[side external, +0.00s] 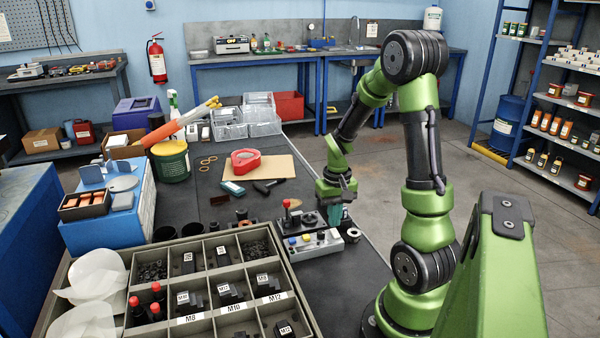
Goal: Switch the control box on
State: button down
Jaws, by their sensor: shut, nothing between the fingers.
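The control box (328,246) is most likely the low light-grey box with small coloured buttons on the bench, just behind the sorting tray. Blue, yellow and red spots show on its top; the state of its switch is too small to tell. My gripper (338,212) is shut and empty, pointing down above the back right part of the box. A teal piece shows at the gripper's end and covers part of what lies behind. I cannot tell whether the fingertips touch the box.
A grey compartment tray (306,290) with labelled bins fills the front. The bench's right edge is close.

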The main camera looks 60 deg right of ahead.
jog(key=shift+f, duration=0.9)
dwell(0.3)
jog(key=shift+r, duration=3.5)
jog(key=a+r+n+t, duration=0.1)
jog(key=a+r, duration=0.3)
jog(key=a, duration=0.4)
jog(key=a+r+n+t+y, duration=0.1)
jog(key=a+r+n+t, duration=0.1)
jog(key=a+r, duration=0.3)
jog(key=a+r+n+t+y, duration=0.1)
jog(key=a+r+t, duration=0.3)
jog(key=a, duration=0.8)
jog(key=shift+w+r+n, duration=0.2)
jog(key=shift+r+n, duration=0.1)
jog(key=shift+n, duration=0.2)
